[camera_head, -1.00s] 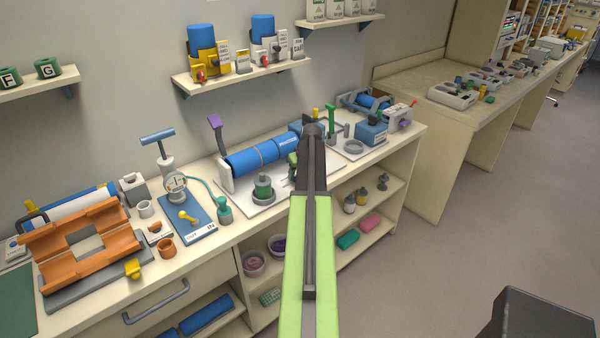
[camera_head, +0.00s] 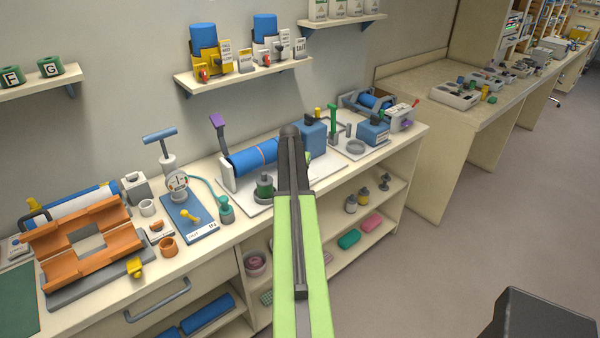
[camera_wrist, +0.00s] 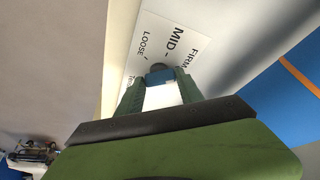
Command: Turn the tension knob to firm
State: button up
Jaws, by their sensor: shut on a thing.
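The tension knob (camera_wrist: 159,76) shows in the wrist view as a small blue and dark piece between the green fingers of my gripper (camera_wrist: 160,86). My gripper is shut on it. A white label plate (camera_wrist: 150,45) behind it reads LOOSE, MID and FIRM from left to right. The knob's pointer is not clear, so I cannot tell its setting. In the head view my arm covers the knob and nearly all of my gripper, beside the blue roller (camera_head: 250,160) on its white base board (camera_head: 333,168).
A green-topped grey post (camera_head: 264,187) stands close left of my arm. A blue box (camera_head: 311,138) stands just behind it. Left are a gauge on a blue board (camera_head: 193,222) and an orange cradle (camera_head: 78,243). A shelf (camera_head: 240,75) hangs above.

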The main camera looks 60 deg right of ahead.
jog(key=shift+s+m+g, duration=0.3)
jog(key=shift+m, duration=0.3)
jog(key=o, duration=1.4)
jog(key=shift+d+f, duration=0.1)
jog(key=shift+d, duration=0.05)
jog(key=shift+w, duration=0.1)
jog(key=p+v, duration=1.6)
jog(key=v, duration=0.1)
jog(key=shift+r, duration=0.25)
